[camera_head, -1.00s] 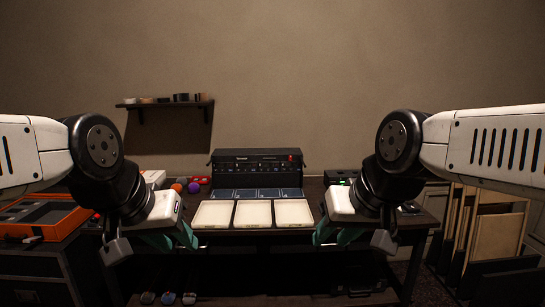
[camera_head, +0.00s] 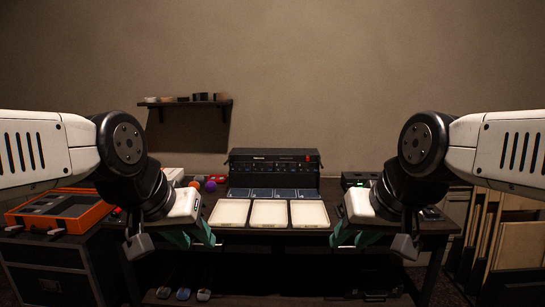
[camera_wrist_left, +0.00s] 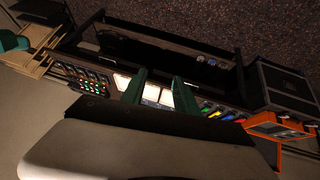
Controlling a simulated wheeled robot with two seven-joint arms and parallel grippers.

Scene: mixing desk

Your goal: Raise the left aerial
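A black desk unit (camera_head: 274,175) with a knobbed panel and a small red part at its upper right stands at the back of the table. I cannot make out a left aerial in any view. My left gripper (camera_head: 190,237) has teal fingers and hangs near the table's front left, apart from the unit. In the left wrist view its two fingers (camera_wrist_left: 158,92) are spread with nothing between them. My right gripper (camera_head: 355,238) hangs near the front right, its teal fingers apart and empty.
Three pale trays (camera_head: 269,214) lie in front of the unit. A black box with a green light (camera_head: 358,180) stands to its right. Purple (camera_head: 210,186) and orange balls are at its left. An orange case (camera_head: 62,211) lies at far left. Wooden racks (camera_head: 512,240) stand at right.

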